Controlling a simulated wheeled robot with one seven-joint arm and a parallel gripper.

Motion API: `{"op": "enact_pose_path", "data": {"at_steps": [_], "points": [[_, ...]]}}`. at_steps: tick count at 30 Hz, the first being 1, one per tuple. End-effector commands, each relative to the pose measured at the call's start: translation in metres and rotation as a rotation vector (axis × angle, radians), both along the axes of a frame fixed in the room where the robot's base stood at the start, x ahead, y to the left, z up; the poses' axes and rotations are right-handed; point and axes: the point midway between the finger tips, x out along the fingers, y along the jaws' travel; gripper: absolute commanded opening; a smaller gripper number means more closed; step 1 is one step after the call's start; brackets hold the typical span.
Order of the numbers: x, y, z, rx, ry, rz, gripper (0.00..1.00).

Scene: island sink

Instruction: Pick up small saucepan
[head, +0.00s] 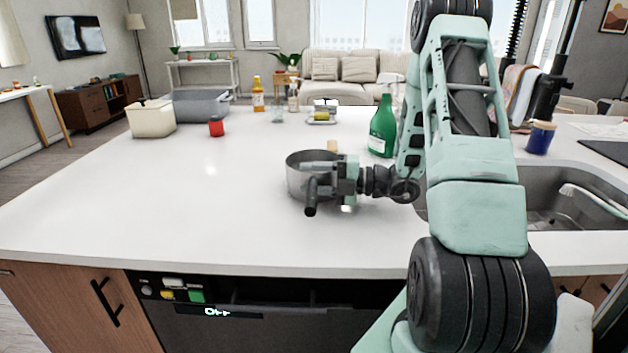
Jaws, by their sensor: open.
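The small saucepan (297,183) is a round grey metal pan standing on the white island counter. Its dark handle (311,198) points toward the front of the counter. My gripper (318,178) reaches in from the right, in front of the pan, with its fingers at the pan's near side by the handle. The fingers are open. I cannot tell whether they touch the pan or handle. The gripper hides part of the pan's front and right side.
A green bottle (382,128) stands behind my gripper, close to my arm. The sink (560,190) is at right, with a blue cup (540,137) behind it. The counter's left and front are clear.

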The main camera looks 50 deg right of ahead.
Motion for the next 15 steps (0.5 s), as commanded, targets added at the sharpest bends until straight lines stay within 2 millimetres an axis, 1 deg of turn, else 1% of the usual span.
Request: {"op": "enact_pose_path", "data": {"at_steps": [1,2,3,5,6,7,15], "points": [[-0.0002,-0.0001,0.0,0.0,0.0,0.0,0.44],[-0.0002,-0.0001,0.0,0.0,0.0,0.0,0.41],[-0.0002,-0.0001,0.0,0.0,0.0,0.0,0.3],[-0.0002,-0.0003,0.0,0.0,0.0,0.0,0.13],[-0.0002,-0.0003,0.0001,0.0,0.0,0.0,0.02],[-0.0002,-0.0003,0.0001,0.0,0.0,0.0,0.0],[-0.0001,-0.0004,0.0013,-0.001,-0.004,0.0,0.0]]}}
